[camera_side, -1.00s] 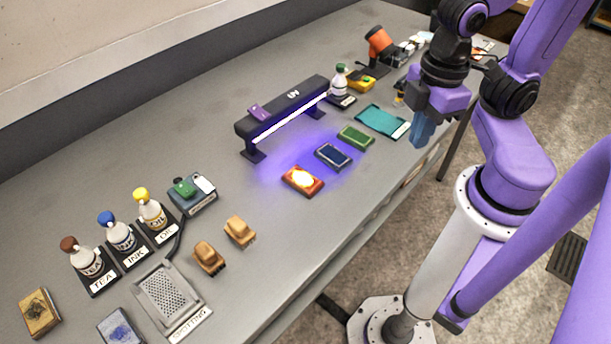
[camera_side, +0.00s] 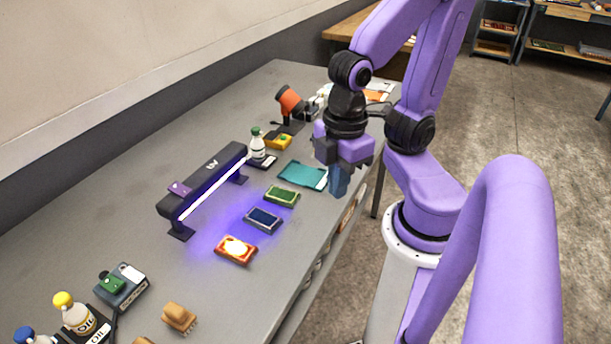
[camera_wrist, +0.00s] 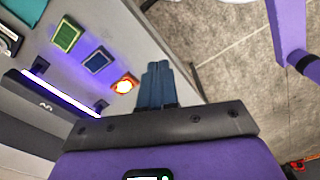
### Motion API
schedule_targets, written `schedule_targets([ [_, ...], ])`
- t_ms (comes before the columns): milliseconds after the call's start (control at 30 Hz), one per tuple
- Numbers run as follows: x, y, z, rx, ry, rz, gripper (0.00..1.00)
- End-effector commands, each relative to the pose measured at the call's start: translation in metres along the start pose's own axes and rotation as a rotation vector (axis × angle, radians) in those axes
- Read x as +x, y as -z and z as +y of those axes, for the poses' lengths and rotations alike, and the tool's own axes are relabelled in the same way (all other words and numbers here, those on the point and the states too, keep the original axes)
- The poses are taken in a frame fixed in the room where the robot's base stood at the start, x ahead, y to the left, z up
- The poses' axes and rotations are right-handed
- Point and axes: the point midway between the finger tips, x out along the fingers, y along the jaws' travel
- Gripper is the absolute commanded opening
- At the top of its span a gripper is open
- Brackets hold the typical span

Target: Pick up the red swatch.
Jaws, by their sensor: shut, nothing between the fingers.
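The red swatch (camera_side: 222,254) lies flat on the grey table in front of the UV lamp, with a bright glowing patch on its middle. It also shows in the wrist view (camera_wrist: 133,85), left of my fingers. My gripper (camera_side: 338,188) is shut and empty, with its blue fingers together. In the wrist view the fingers (camera_wrist: 157,70) point toward the table edge and the floor.
The navy swatch (camera_side: 263,219) and green swatch (camera_side: 282,196) lie behind the red one. The UV lamp (camera_side: 205,187) stands on their left. The teal mat (camera_side: 298,173) is near my gripper. A brown-topped brush (camera_side: 179,317) stands at front. The table right of the swatches is clear.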

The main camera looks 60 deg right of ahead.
Motion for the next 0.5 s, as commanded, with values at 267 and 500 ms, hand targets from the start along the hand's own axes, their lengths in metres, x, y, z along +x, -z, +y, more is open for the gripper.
schedule_targets([
  [267, 0.0000, 0.0000, 0.0000, 0.000, 0.000, 0.000, 0.49],
  [500, 0.0000, 0.0000, 0.0000, 0.000, 0.000, 0.000, 0.87],
])
